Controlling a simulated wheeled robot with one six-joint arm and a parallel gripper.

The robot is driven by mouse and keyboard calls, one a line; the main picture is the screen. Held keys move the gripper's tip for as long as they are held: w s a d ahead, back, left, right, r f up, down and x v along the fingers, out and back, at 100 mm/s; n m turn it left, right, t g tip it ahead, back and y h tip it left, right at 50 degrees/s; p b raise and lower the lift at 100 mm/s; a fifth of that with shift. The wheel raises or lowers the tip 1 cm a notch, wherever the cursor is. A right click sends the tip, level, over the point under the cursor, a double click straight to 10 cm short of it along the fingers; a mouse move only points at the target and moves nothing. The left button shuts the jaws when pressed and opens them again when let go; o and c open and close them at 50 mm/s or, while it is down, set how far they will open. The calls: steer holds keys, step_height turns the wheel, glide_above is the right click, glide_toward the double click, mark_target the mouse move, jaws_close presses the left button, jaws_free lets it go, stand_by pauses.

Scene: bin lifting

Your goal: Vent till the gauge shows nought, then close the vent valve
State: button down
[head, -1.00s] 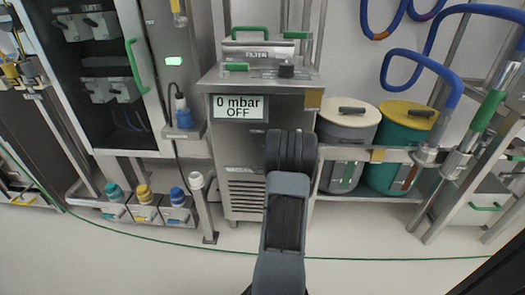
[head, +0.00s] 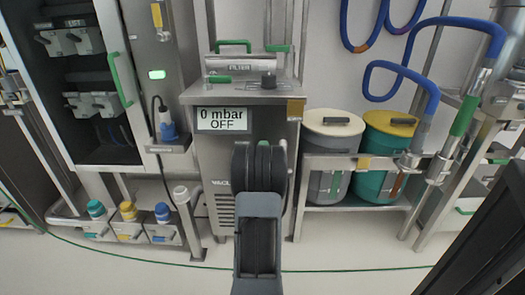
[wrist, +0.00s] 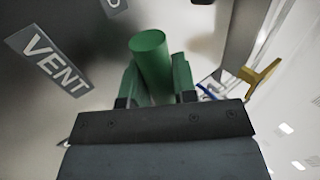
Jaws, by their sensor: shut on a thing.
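The gauge display (head: 223,119) on the steel unit's front reads "0 mbar" and "OFF" in the head view. In the wrist view a green round handle (wrist: 151,62) stands between the two fingers of my gripper (wrist: 155,80), which is shut on it. A grey "VENT" label (wrist: 47,62) is on the surface to the left of this handle. The valve's body and open or closed position cannot be made out.
The steel unit (head: 190,98) has a filter housing (head: 240,66) and green handles on top. Two lidded drums, grey (head: 322,180) and green (head: 376,178), stand to its right. A blue hose (head: 400,68) hangs at right. A green cable (head: 330,270) crosses the floor.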

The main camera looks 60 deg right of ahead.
steer(key=shift+f+g, duration=0.1)
steer(key=shift+g, duration=0.2)
steer(key=c, duration=0.9)
jaws_free()
steer(key=shift+a, duration=0.1)
steer(key=b+v, duration=0.1)
steer(key=v, duration=1.2)
steer(key=shift+s+a+f, duration=0.2)
steer(key=shift+s+f, duration=0.05)
